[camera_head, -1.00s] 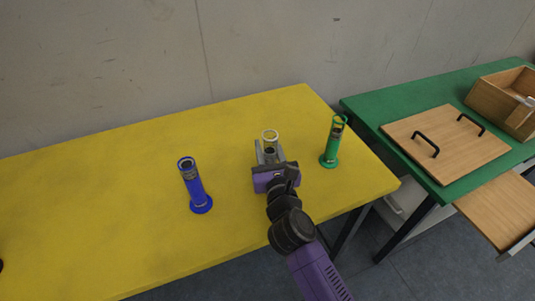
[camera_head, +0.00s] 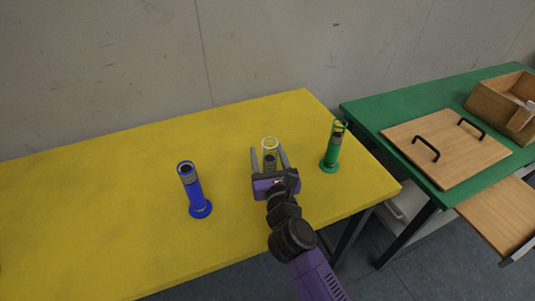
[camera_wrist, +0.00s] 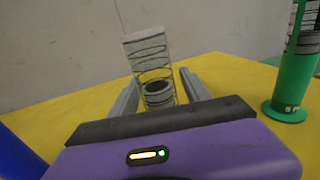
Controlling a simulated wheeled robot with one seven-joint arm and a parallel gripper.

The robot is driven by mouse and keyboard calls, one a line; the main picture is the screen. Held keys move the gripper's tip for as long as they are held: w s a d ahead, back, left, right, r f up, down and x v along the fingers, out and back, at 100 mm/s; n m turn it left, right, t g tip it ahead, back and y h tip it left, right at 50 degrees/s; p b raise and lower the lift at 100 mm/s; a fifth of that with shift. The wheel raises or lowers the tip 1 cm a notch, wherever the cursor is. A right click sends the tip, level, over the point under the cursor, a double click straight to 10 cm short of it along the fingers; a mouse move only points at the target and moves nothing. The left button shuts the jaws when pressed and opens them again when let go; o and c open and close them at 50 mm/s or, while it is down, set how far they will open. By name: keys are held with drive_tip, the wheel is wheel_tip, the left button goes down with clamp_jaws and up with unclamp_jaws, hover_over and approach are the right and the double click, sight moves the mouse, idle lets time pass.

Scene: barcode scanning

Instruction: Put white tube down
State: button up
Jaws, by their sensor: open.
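The white tube (camera_head: 270,146) stands on the yellow table, between the blue tube and the green tube. In the wrist view the white tube (camera_wrist: 151,60) is a pale cylinder with dark rings and a dark item inside its lower part. My gripper (camera_head: 269,152) is open, with one finger on each side of the tube. In the wrist view my gripper (camera_wrist: 156,88) shows gaps between both fingers and the tube. The tube's base is hidden behind my gripper body.
A blue tube (camera_head: 194,190) stands upright to the left and a green tube (camera_head: 331,150) to the right on the yellow table (camera_head: 90,220). A green table (camera_head: 385,105) at right holds a wooden board (camera_head: 450,145) and a wooden box (camera_head: 490,103).

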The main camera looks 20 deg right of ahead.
drive_tip(key=s+a+b, duration=0.1)
drive_tip(key=s+a, duration=0.1)
drive_tip(key=s, duration=0.9)
drive_tip(key=shift+s+a, duration=0.2)
drive_tip(key=shift+s, duration=0.2)
drive_tip(key=s+d+m+g+y, duration=0.1)
drive_tip(key=s+m+g+y, duration=0.1)
drive_tip(key=s+m, duration=3.1)
drive_tip(key=shift+s+d+f+m+g+y, duration=0.2)
drive_tip(key=shift+d+m+g+y, duration=0.2)
drive_tip(key=shift+y, duration=0.3)
